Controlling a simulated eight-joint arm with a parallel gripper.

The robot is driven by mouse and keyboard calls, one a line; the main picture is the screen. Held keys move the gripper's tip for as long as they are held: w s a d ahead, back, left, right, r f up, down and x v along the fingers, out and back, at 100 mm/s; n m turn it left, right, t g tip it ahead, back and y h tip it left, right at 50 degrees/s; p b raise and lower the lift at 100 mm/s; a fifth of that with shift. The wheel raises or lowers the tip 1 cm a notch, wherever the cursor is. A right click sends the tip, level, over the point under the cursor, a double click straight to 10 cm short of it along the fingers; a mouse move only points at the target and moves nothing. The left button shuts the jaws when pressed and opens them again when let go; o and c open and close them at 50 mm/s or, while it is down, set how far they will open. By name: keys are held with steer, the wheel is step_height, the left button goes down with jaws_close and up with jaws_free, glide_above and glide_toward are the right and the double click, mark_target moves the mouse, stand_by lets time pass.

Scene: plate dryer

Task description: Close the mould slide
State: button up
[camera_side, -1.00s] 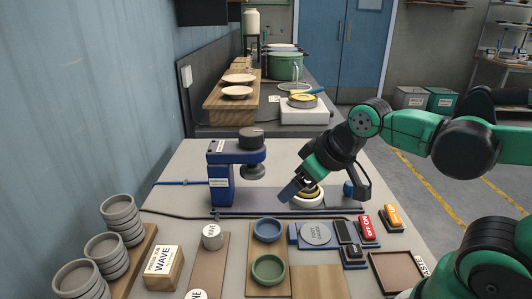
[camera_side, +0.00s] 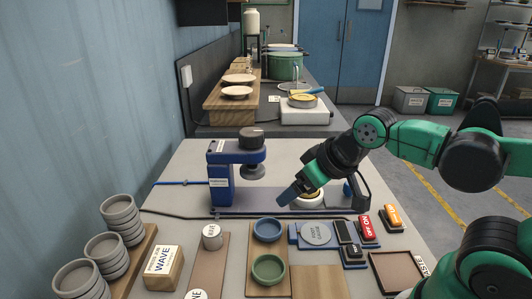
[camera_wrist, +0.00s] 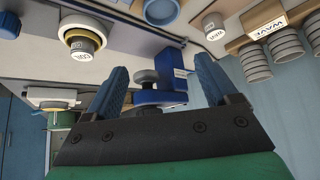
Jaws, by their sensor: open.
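The mould (camera_side: 309,201), a white round piece with a yellow ring, sits on the slide track right of the blue press (camera_side: 221,180). It is partly hidden behind my gripper in the side view. In the wrist view the mould (camera_wrist: 76,48) shows a labelled grey disc in its middle, at upper left outside the fingers. The press (camera_wrist: 168,92) shows beyond and between the fingers. My gripper (camera_side: 286,194) is open, tilted down to the left, in front of the mould in the side view; whether it touches is unclear. Both empty fingers also show in the wrist view (camera_wrist: 160,88).
A blue knob (camera_side: 348,190) stands at the track's right end, partly behind my wrist. Blue (camera_side: 267,230) and green (camera_side: 268,269) dishes, a grey gauge disc (camera_side: 316,234) and switch boxes (camera_side: 368,229) lie in front. Stacked grey bowls (camera_side: 122,217) stand left.

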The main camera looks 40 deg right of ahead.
steer(key=shift+d, duration=0.15)
steer(key=c, duration=0.3)
steer(key=d+m, duration=0.2)
steer(key=m, duration=0.1)
steer(key=d+m+g, duration=0.1)
steer(key=shift+w+d+r+h, duration=0.25)
steer(key=shift+w+d+h, duration=0.05)
steer(key=shift+w+d, duration=0.1)
steer(key=c, duration=0.8)
steer(key=d+m+g, duration=0.1)
steer(key=d+m, duration=0.3)
steer(key=s+d+m+g, duration=0.1)
steer(key=d+m, duration=0.7)
steer(key=shift+s+g+y, duration=0.2)
steer(key=shift+g+y, duration=0.2)
jaws_close()
steer(key=s+d+f+m+y, duration=0.2)
steer(key=s+d+m, duration=0.6)
steer(key=d+m, duration=0.45)
steer(key=x, duration=1)
steer(key=shift+w+a+r, duration=0.1)
steer(key=shift+w+a, duration=0.15)
steer(key=shift+a, duration=0.1)
steer(key=shift+w+a+r, duration=0.1)
steer(key=shift+w+a, duration=0.7)
steer(key=shift+w, duration=0.25)
steer(key=shift+w+a, duration=0.4)
steer(key=shift+w, duration=0.1)
steer(key=shift+w, duration=0.1)
